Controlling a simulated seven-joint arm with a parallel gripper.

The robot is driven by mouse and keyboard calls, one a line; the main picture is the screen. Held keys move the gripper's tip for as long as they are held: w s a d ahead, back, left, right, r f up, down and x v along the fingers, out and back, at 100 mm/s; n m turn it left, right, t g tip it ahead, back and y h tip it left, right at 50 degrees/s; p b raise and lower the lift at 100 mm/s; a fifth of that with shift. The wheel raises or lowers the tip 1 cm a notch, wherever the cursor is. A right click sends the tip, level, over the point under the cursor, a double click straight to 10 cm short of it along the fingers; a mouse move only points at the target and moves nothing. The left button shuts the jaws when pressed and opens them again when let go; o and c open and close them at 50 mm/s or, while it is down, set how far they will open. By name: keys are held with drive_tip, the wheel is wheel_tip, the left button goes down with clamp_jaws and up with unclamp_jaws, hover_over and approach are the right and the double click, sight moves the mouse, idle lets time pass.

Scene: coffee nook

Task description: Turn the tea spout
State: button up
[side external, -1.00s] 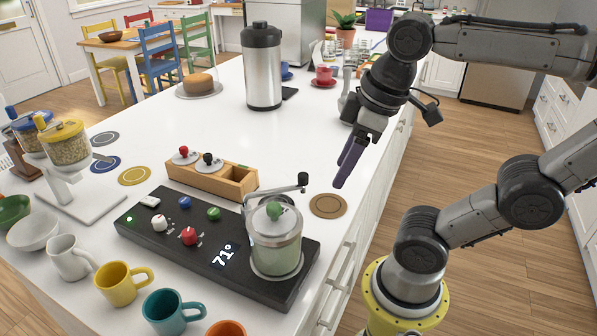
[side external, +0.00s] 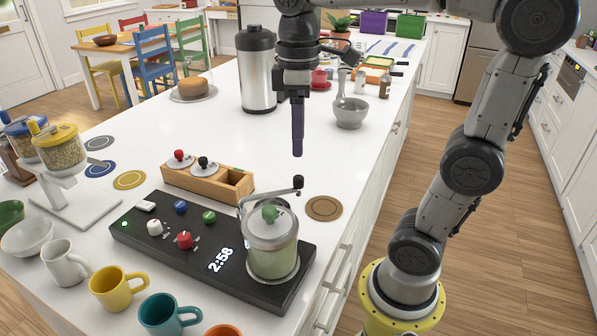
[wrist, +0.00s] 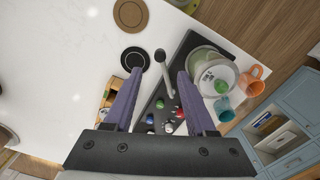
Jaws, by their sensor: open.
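A tea jar (side external: 273,250) with a grey lid and green knob stands at the right end of a black station. It also shows in the wrist view (wrist: 205,62). A thin grey spout arm (side external: 268,195) runs beside the lid and ends in a black tip. In the wrist view the spout arm (wrist: 165,78) lies between my fingers in the picture, its black tip near the fingertip level. My gripper (side external: 298,153) is open and empty, pointing down. In the side view it hangs above the spout's black tip, apart from it.
The black station (side external: 140,228) carries several coloured knobs and a lit display. A wooden box (side external: 210,185) with lidded knobs stands behind it. A brown coaster (side external: 324,209) lies right of the spout. Mugs (side external: 120,290) line the front. The counter middle is clear.

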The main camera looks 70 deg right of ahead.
sight(298, 177)
wheel_tip(298, 177, down, 8)
drive_tip(key=shift+f, duration=0.25)
clamp_jaws()
idle(0.4)
drive_tip(key=shift+r, duration=0.1)
idle(1.0)
